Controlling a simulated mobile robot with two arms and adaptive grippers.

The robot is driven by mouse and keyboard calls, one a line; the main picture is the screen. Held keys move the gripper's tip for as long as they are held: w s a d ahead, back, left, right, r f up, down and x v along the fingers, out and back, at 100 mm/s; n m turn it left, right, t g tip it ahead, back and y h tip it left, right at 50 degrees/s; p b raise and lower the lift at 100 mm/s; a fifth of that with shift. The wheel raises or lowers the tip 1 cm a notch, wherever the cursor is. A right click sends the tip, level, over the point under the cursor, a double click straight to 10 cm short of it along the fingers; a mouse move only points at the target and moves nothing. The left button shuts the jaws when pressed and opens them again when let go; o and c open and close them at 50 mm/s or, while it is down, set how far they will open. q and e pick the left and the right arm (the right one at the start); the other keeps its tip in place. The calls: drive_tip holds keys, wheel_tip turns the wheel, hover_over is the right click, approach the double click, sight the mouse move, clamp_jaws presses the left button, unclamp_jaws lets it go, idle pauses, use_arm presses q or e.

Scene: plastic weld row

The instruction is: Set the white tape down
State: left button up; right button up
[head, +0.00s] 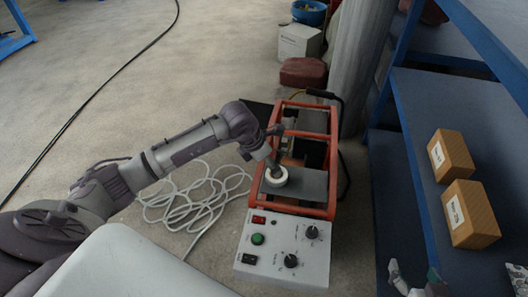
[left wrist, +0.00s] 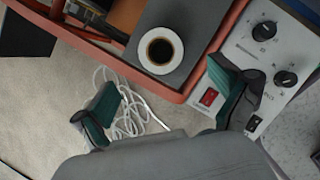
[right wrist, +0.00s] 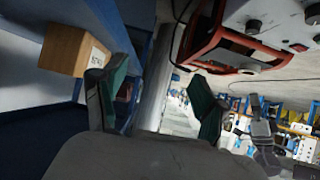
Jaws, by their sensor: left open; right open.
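The white tape (head: 277,177) is a small ring lying flat on the grey top plate (head: 312,185) of an orange-framed machine. In the left wrist view the white tape (left wrist: 178,44) shows its dark centre and lies beyond my fingertips. My left gripper (left wrist: 165,105) is open, with nothing between its fingers; in the head view its end is just above the tape, partly hidden by the arm. My right gripper (head: 415,282) is low at the right, by the blue shelf. The right wrist view shows my right gripper (right wrist: 158,95) open and empty.
The machine's control panel (head: 285,250) with knobs faces the front. Two cardboard boxes (head: 450,156) (head: 470,214) stand on the blue shelf (head: 409,160) at the right. A coiled white cable (head: 190,203) lies on the floor left of the machine. The floor further left is mostly clear.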

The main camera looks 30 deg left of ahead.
use_arm(q)
drive_tip(key=s+d+r+n+t+h, duration=0.1)
drive_tip(key=s+d+r+h, duration=0.2)
drive_tip(key=d+r+h, duration=0.5)
drive_tip(key=s+d+r+n+t+h, duration=0.15)
drive_tip(key=s+d+r+h, duration=0.3)
drive_tip(key=d, duration=0.75)
wheel_tip(320, 180, up, 10)
drive_tip(key=a+n+t, duration=0.2)
drive_tip(key=n+t, duration=0.7)
drive_tip(key=n, duration=0.2)
drive_tip(key=a+f+n+t+y, duration=0.1)
drive_tip(key=a+f+n+y, duration=0.3)
drive_tip(key=a+n+y, duration=0.45)
drive_tip(key=a+f+n+t+y, duration=0.1)
drive_tip(key=a+f+n+y, duration=0.3)
drive_tip(key=n, duration=0.8)
drive_tip(key=s+d+f+n+g, duration=0.1)
drive_tip(key=s+f+n+g, duration=0.4)
drive_tip(key=s+f+g, duration=0.3)
drive_tip(key=s+f, duration=0.4)
drive_tip(key=shift+d+n+y, duration=0.3)
use_arm(e)
drive_tip(key=s+f+g, duration=0.1)
drive_tip(key=s+d+f+g, duration=0.1)
drive_tip(key=s, duration=0.1)
drive_tip(key=shift+f+h, duration=0.25)
drive_tip(key=shift+h, duration=0.05)
